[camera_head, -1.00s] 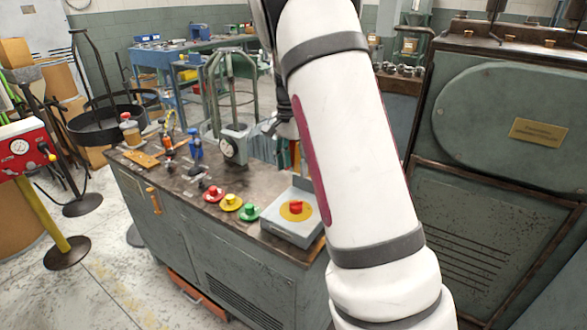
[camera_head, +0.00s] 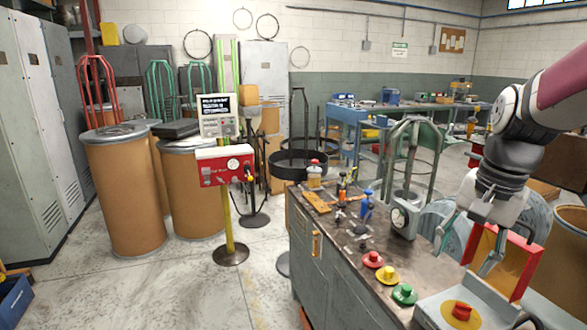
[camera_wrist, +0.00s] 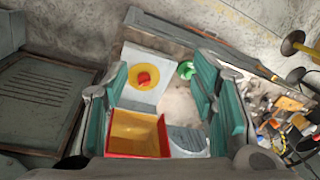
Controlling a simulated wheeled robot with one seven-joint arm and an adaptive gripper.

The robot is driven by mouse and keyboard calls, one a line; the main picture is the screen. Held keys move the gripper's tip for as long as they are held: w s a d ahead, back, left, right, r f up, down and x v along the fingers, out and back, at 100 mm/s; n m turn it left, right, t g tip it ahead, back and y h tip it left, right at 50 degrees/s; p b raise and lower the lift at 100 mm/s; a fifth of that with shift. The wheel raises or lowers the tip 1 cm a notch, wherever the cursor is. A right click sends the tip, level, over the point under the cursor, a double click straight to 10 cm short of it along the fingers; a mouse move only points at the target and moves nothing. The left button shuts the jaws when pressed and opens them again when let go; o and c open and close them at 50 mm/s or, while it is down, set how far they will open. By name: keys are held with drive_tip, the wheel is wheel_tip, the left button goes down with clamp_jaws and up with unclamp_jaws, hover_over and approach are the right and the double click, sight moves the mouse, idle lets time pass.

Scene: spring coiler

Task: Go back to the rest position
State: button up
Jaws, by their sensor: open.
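My gripper (camera_head: 466,250) is at the right of the head view, at the end of my raised arm. In the wrist view the teal finger pads of my gripper (camera_wrist: 160,88) stand on either side of a grey box (camera_wrist: 130,90) with a red button on a yellow disc. The bin (camera_wrist: 137,133) shows below that box.
Red, yellow and green buttons (camera_head: 387,276) line the bench's front, beside the grey button box (camera_head: 490,300). A gauge (camera_head: 402,218) and small tools stand behind. A red control box (camera_head: 223,167) on a yellow post and brown drums (camera_head: 125,200) stand left. The floor (camera_head: 185,285) between is clear.

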drive_tip(key=s+a+r+n+t+p, duration=0.1)
drive_tip(key=s+a+n, duration=0.3)
drive_tip(key=s, duration=0.5)
drive_tip(key=s+a+r+n+t, duration=0.1)
drive_tip(key=s+a+n, duration=0.4)
drive_tip(key=s, duration=0.5)
drive_tip(key=shift+s+a+r+n+t+h+p, duration=0.15)
drive_tip(key=shift+a+r+n+t+h+p, duration=0.15)
drive_tip(key=shift+a+t+h+p, duration=0.1)
